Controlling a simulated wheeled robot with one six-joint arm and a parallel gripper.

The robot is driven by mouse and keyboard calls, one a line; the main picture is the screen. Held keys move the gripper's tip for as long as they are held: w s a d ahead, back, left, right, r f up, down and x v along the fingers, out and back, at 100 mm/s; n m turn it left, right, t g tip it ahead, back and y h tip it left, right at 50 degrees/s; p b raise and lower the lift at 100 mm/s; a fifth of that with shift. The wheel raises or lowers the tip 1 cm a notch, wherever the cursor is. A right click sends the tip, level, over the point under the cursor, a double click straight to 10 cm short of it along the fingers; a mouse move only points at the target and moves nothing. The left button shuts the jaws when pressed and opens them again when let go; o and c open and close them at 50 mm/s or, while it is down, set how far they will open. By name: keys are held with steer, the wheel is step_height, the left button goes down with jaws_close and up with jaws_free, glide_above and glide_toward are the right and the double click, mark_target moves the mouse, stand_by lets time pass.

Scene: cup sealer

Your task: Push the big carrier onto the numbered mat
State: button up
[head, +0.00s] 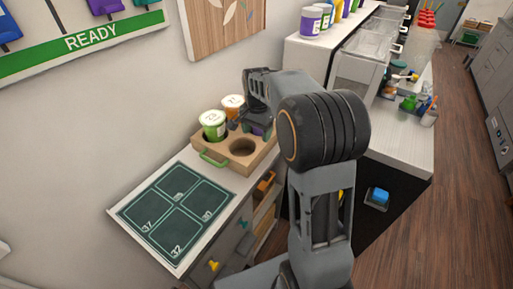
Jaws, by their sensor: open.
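The big carrier (220,160) is a light wooden block with round holes and a green handle at its left end. It stands on the cabinet top, just behind and right of the numbered mat. A green-and-white cup (213,126) and an orange-and-white cup (232,105) sit in it, and a front hole is empty. Something purple shows beneath my gripper. The dark green numbered mat (178,207) has several outlined squares and looks bare. My gripper (256,130) is over the far right part of the carrier; its fingers are partly hidden, and contact cannot be told.
A wall stands along the left, with a READY board (92,42) and a wooden panel (222,25). A taller white counter (402,153) with cups and clear bins is at the right. Drawers and shelves lie below the cabinet's front edge.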

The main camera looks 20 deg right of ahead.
mark_target(257, 148)
step_height(257, 148, down, 11)
steer(key=shift+r+p, duration=0.1)
steer(key=shift+p, duration=0.5)
steer(key=c, duration=1.2)
